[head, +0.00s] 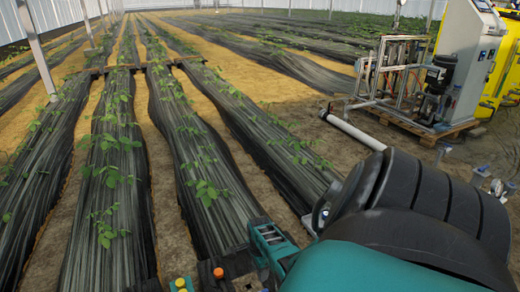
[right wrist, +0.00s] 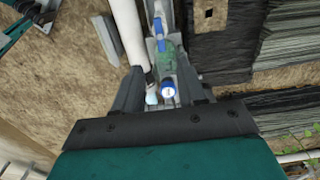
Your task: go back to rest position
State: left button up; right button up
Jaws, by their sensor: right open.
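My right arm fills the lower right of the head view. A grey part of my right gripper (head: 318,212) shows at its left edge, largely hidden by the arm. In the right wrist view the two dark fingers of my right gripper (right wrist: 160,68) stand apart. A grey fitting or pipe line with blue parts (right wrist: 167,92) and a green part (right wrist: 167,58) shows between and beyond them. I cannot tell how far off it is, and no grip on it shows. My left gripper is not in view.
A white pipe (head: 352,130) runs along the ground toward a framed skid on a wooden pallet (head: 410,126). A grey control cabinet (head: 468,60) stands at right. Teal equipment (head: 270,243) and an orange knob (head: 218,272) lie low in front. Plant rows (head: 190,150) fill the left.

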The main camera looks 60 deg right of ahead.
pick_arm(q)
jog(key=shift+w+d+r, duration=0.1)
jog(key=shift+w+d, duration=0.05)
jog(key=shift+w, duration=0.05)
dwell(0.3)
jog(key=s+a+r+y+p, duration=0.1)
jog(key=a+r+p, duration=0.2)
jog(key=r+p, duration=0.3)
jog(key=p, duration=0.4)
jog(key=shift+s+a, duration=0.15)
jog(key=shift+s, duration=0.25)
pick_arm(e)
jog(key=a+r+n+t, duration=0.3)
jog(key=a+r+n, duration=0.5)
jog(key=a, duration=0.3)
jog(key=a+r+n+t+y, duration=0.1)
jog(key=a+r+n+t, duration=0.3)
jog(key=a+r+n, duration=0.4)
jog(key=a+r+n+t+y, duration=0.1)
jog(key=a+r+n+t, duration=0.2)
jog(key=a+r+n, duration=0.6)
jog(key=a+n, duration=0.2)
jog(key=a, duration=0.3)
jog(key=shift+a+n+t, duration=0.3)
jog(key=shift+a+t, duration=0.05)
jog(key=shift+t, duration=0.05)
jog(key=shift+s+d, duration=0.1)
jog(key=shift+s, duration=0.05)
